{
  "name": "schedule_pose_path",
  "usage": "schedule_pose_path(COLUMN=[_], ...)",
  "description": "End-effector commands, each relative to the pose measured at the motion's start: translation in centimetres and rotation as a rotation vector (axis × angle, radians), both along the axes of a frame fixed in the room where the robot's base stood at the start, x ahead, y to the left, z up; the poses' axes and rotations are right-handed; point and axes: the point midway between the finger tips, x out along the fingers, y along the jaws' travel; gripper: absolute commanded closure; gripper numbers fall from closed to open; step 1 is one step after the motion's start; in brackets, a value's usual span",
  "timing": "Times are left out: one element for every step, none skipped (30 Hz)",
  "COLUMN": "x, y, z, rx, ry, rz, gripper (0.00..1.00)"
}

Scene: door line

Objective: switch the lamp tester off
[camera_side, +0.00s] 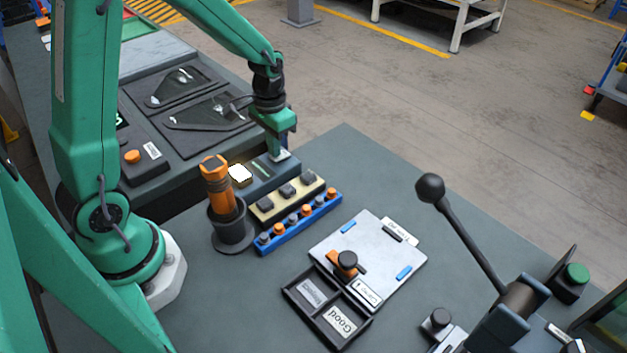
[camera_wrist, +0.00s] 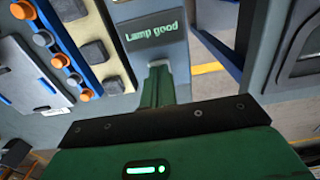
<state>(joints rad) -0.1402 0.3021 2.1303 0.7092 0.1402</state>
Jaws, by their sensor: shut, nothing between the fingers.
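The lamp tester (camera_side: 264,171) is a blue-grey box behind the cream rack. A bright white lit window (camera_side: 240,175) is at its left end. Its dark display shows small green marks in the side view and reads "Lamp good" (camera_wrist: 153,30) in the wrist view. My green gripper (camera_side: 280,155) is shut and empty, with its tips down at the tester's right end. In the wrist view the shut fingers (camera_wrist: 158,68) point at the tester just below the display. A light grey piece shows at the tips. I cannot tell whether they touch; no switch is clearly visible.
A cream rack (camera_side: 262,214) with grey blocks and a blue rack (camera_side: 292,238) with orange and grey pegs stand close in front. An orange tool (camera_side: 218,188) stands in a black holder to the left. A fixture plate (camera_side: 390,238), tray and black-knobbed lever (camera_side: 465,240) are farther right.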

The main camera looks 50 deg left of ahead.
Motion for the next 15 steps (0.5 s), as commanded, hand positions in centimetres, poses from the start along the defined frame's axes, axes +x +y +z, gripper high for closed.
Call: schedule_pose_path(x=[-0.02, -0.02, -0.02, -0.02, -0.02, -0.02, -0.02, -0.02, -0.02, -0.02, -0.02, -0.02, -0.02, -0.01, -0.01], y=[0.00, 0.00, 0.00, 0.00, 0.00, 0.00, 0.00, 0.00, 0.00, 0.00, 0.00, 0.00, 0.00, 0.00, 0.00], z=[-0.08, -0.11, -0.16, -0.19, -0.22, -0.27, -0.30, -0.33, -0.37, -0.40, -0.44, -0.48, -0.51, -0.54, -0.58], rx=[0.000, 0.000, 0.000, 0.000, 0.000, 0.000, 0.000, 0.000, 0.000, 0.000, 0.000, 0.000, 0.000, 0.000, 0.000], ry=[0.001, 0.001, 0.001, 0.001, 0.001, 0.001, 0.001, 0.001, 0.001, 0.001, 0.001, 0.001, 0.001, 0.001, 0.000], rz=[0.000, 0.000, 0.000, 0.000, 0.000, 0.000, 0.000, 0.000, 0.000, 0.000, 0.000, 0.000, 0.000, 0.000, 0.000], gripper=[1.00, 1.00, 1.00, 1.00, 1.00, 1.00, 1.00, 1.00, 1.00, 1.00, 1.00, 1.00, 1.00, 1.00, 1.00])
